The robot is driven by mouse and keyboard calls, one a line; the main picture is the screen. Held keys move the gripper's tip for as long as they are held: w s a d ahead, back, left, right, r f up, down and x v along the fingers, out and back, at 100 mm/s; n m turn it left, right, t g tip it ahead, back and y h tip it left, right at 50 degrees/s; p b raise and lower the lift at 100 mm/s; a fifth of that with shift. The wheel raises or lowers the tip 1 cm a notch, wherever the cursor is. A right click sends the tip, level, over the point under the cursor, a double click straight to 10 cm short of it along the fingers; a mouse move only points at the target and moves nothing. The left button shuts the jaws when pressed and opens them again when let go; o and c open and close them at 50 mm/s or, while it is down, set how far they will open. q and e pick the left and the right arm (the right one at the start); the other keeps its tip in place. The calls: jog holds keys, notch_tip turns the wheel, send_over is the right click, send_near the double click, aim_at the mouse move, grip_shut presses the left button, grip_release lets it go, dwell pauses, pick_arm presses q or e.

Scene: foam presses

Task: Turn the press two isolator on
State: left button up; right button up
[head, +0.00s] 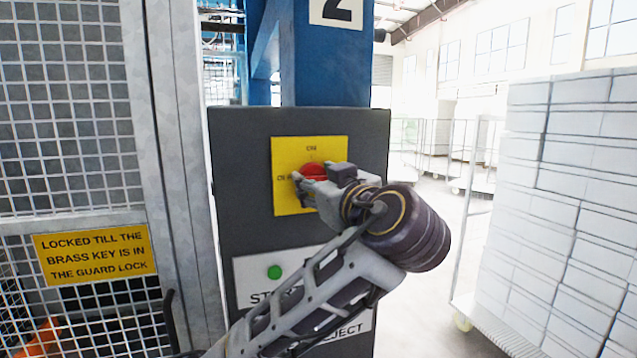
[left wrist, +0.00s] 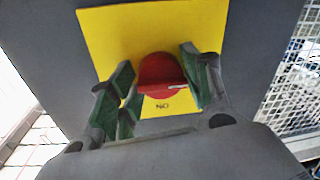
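The press two isolator is a red rotary knob (head: 313,169) on a yellow plate (head: 286,153), on a dark grey cabinet (head: 240,180) below a sign with a 2 (head: 337,9). ON shows above the knob; a partly hidden label stands at its left. My left gripper (head: 308,184) is at the knob and hides part of it. In the left wrist view, upside down, the fingers (left wrist: 158,80) are apart on either side of the knob (left wrist: 160,75). The knob's white mark points right there, sideways from ON. I cannot tell whether a finger touches it. My right gripper is out of view.
A green button (head: 274,272) on a white label panel sits below the isolator, partly behind my left arm. A mesh guard (head: 60,130) with a yellow sign (head: 94,253) stands at the left. A cart of stacked white blocks (head: 560,200) stands at the right.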

pick_arm(q)
jog(key=c, duration=0.3)
jog(key=shift+c, duration=0.3)
jog(key=shift+f+m+b, duration=0.1)
jog(key=shift+m+b, duration=0.3)
jog(key=m+b, duration=0.4)
jog(key=m, duration=0.4)
jog(key=shift+a+f+t, duration=0.1)
jog(key=shift+a+t, duration=0.05)
jog(key=shift+t, duration=0.15)
jog(key=shift+a+m+t+h, duration=0.1)
jog(key=shift+m+t+h, duration=0.15)
jog(key=shift+m, duration=2.25)
jog(key=shift+a+m+t+h, duration=0.15)
jog(key=shift+m+h, duration=0.2)
jog(key=shift+m, duration=2.15)
jog(key=shift+d+m, duration=0.1)
jog(key=shift+m, duration=0.2)
